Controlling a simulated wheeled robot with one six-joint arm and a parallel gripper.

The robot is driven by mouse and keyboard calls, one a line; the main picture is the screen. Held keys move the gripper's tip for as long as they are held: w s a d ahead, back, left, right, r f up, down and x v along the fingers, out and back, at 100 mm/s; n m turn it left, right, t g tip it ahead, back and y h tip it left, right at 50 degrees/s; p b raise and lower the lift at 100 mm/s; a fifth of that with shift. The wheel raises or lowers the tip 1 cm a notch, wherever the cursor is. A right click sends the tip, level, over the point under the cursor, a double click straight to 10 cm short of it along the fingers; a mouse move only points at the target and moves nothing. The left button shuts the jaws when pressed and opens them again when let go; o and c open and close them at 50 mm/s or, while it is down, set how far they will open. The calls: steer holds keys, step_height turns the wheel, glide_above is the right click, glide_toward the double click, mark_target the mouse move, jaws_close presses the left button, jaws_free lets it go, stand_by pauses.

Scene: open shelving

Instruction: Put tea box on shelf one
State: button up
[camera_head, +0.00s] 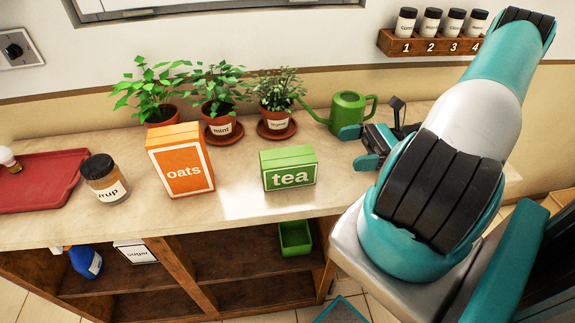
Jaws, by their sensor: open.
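The green tea box (289,168) stands upright on the pale countertop, right of the orange oats box (181,162). My gripper (357,146) is to the right of the tea box, apart from it, above the counter. It is open and nothing shows between its fingers. The open wooden shelving (190,285) is below the counter, with an upright divider; part of its right side is hidden by my arm. No number marks show on these shelves.
A syrup jar (105,178) and red tray (40,182) are at left. Potted plants (220,128) and a green watering can (348,113) stand behind the boxes. A sugar package (135,252), blue bottle (86,262) and green container (295,238) sit below. A numbered spice rack (425,46) hangs on the wall.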

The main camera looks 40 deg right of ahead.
mark_target(302, 154)
steer(key=p+x, duration=0.2)
steer(key=x, duration=1)
steer(key=shift+a, duration=0.2)
steer(key=c, duration=1.1)
steer(key=shift+r, duration=0.1)
step_height(302, 154, up, 20)
steer(key=shift+f+p, duration=0.1)
steer(key=shift+p, duration=0.7)
